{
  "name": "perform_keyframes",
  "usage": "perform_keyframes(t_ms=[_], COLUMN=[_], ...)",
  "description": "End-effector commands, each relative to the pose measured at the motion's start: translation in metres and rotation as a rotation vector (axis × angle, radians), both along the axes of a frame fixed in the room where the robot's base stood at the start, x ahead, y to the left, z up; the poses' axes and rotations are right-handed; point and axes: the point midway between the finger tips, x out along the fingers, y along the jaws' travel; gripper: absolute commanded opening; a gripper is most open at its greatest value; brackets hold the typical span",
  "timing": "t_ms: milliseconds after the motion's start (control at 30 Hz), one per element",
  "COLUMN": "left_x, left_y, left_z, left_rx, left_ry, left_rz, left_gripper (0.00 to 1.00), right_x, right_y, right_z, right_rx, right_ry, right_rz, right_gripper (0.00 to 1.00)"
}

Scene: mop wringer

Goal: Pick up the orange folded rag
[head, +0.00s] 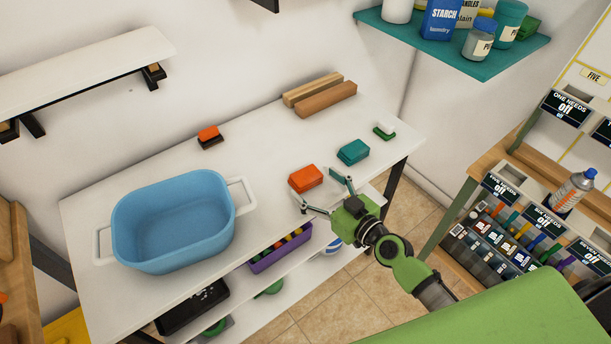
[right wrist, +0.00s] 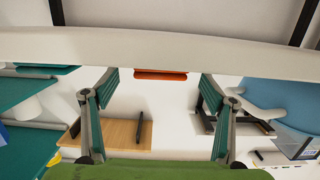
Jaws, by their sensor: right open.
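The orange folded rag (head: 306,178) lies flat near the front edge of the white table, right of the blue tub. In the right wrist view the orange rag (right wrist: 160,75) shows as a thin strip beyond the table edge, between the fingers. My right gripper (head: 318,190) is open and empty at the table's front edge, just short of the rag. Its two spread fingers also show in the right wrist view (right wrist: 158,82). I see no contact with the rag. My left gripper is not in view.
A teal folded rag (head: 353,152) lies right of the orange one. The blue tub (head: 172,220) fills the table's left part. An orange-topped block (head: 208,135) and wooden bars (head: 320,95) lie at the back. A purple crate (head: 278,252) sits on the shelf below.

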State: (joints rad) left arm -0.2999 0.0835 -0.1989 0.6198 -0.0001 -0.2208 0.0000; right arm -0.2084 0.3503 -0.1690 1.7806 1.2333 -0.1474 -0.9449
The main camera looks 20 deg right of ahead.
Motion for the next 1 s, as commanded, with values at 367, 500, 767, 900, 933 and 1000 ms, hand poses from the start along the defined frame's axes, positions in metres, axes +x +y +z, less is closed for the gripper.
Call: perform_keyframes(t_ms=[367,500,767,900,933,1000], left_x=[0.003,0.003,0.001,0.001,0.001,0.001], left_y=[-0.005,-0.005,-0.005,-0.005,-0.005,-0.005], left_z=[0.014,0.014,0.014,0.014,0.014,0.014], left_rx=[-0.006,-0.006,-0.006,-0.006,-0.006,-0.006], left_ry=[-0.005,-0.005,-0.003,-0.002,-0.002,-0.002], left_rz=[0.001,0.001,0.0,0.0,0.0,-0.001], left_gripper=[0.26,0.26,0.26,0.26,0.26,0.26], right_x=[0.042,0.043,0.042,0.042,0.042,0.042], right_y=[0.017,0.017,0.017,0.017,0.017,0.017], right_z=[0.001,0.001,0.001,0.001,0.001,0.001], right_rx=[0.0,0.0,0.0,0.0,0.0,0.0], right_ry=[-0.001,-0.001,-0.001,-0.001,-0.001,0.0], right_rz=[0.0,0.001,0.001,0.001,0.001,0.001], right_gripper=[0.77,0.77,0.38,0.38,0.38,0.38])
